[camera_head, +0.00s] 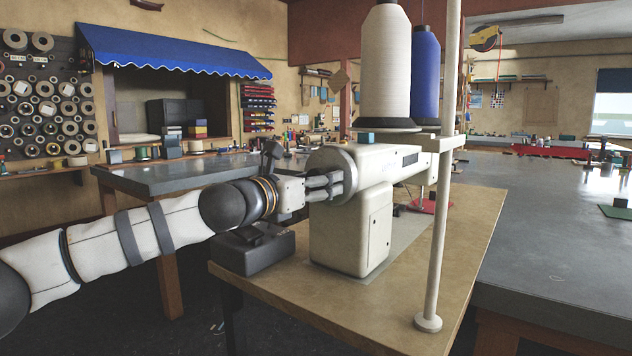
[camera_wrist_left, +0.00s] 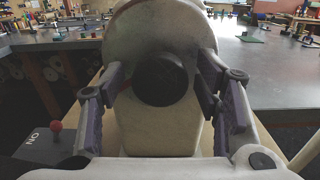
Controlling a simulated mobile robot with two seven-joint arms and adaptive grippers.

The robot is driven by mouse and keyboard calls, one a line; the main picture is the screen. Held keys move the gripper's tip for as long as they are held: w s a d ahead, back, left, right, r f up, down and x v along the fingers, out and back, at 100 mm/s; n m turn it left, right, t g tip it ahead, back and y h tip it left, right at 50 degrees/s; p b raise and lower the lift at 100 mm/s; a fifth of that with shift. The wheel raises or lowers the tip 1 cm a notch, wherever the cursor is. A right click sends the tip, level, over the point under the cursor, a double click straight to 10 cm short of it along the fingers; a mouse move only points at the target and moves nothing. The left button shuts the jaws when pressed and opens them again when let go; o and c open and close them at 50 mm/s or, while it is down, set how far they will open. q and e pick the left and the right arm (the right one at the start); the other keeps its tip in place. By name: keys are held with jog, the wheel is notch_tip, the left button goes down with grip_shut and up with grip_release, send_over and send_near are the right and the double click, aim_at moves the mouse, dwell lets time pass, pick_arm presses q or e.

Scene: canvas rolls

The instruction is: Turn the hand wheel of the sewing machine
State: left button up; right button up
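The white sewing machine (camera_head: 352,235) stands on a tan wooden table. Its round hand wheel (camera_head: 335,160) is at the machine's left end. In the left wrist view the pale wheel (camera_wrist_left: 155,25) fills the upper middle, with a black round knob (camera_wrist_left: 160,79) at its centre. My left gripper (camera_head: 328,186) is at the wheel, fingers pointing at its face. In the left wrist view the left gripper (camera_wrist_left: 162,72) has its fingers wide apart, one on each side of the knob, near the wheel's edges. I cannot tell whether they touch the rim. My right gripper is not in view.
A dark box (camera_head: 255,252) sits below my left gripper; the left wrist view shows its red-topped lever (camera_wrist_left: 56,128) and "ON" marking. A pale upright pole (camera_head: 438,230) and large white (camera_head: 383,65) and blue (camera_head: 426,75) thread cones stand right of the wheel.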

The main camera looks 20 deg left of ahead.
pick_arm(q)
jog(key=c, duration=1.1)
jog(key=shift+m, duration=0.3)
